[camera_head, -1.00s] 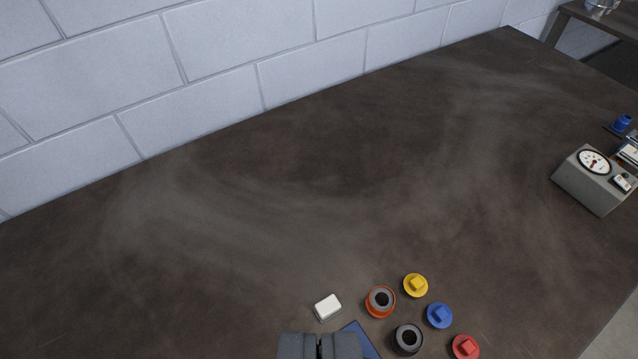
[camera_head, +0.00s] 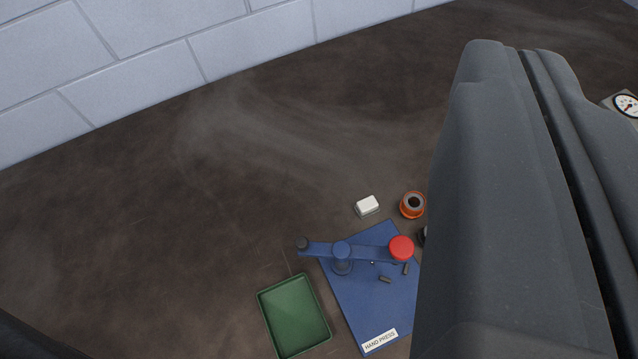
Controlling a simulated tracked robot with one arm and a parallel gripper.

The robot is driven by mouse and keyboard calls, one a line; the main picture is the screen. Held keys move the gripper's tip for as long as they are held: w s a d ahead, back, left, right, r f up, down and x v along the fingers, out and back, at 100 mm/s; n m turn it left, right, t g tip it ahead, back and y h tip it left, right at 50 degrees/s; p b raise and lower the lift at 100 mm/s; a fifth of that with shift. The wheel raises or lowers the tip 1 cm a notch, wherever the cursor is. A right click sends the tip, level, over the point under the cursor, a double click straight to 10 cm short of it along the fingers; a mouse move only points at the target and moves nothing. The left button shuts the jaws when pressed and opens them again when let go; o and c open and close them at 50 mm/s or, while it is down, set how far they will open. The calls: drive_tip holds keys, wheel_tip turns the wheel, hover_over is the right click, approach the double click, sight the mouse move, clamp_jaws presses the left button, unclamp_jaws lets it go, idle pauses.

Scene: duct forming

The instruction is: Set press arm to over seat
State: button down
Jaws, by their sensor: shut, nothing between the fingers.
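The hand press (camera_head: 362,310) has a blue base plate with a "HAND PRESS" label, lower centre. Its blue press arm (camera_head: 368,252) lies across the upper part of the plate on a round blue post (camera_head: 342,258). Small dark pegs (camera_head: 385,279) stand on the plate just below the red knob. I cannot tell which part is the seat. My gripper (camera_head: 522,50) is shut and empty, large in the right of the view, covering the table right of the press.
A green tray (camera_head: 263,318) lies left of the press. A white block (camera_head: 367,206) and an orange ring-shaped part (camera_head: 412,205) sit behind it. A grey gauge box (camera_head: 627,106) shows at the right edge. The table's left and back are clear up to the block wall (camera_head: 150,60).

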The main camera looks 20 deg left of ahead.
drive_tip(key=w+a+f+g+p, duration=0.2)
drive_tip(key=w+a+f+g, duration=0.1)
drive_tip(key=w+f, duration=0.45)
drive_tip(key=m+g+p, duration=0.2)
drive_tip(key=g+p, duration=0.3)
drive_tip(key=g, duration=0.3)
hover_over(304, 239)
drive_tip(key=w, duration=0.2)
wheel_tip(304, 239, down, 26)
drive_tip(key=f, duration=0.1)
wheel_tip(304, 239, down, 8)
drive_tip(key=shift+s+f+h, duration=0.2)
drive_tip(key=shift+s+h, duration=0.1)
drive_tip(key=shift+s, duration=0.05)
drive_tip(key=shift+s, duration=0.1)
drive_tip(key=shift+s+f, duration=0.2)
drive_tip(key=shift+s, duration=0.55)
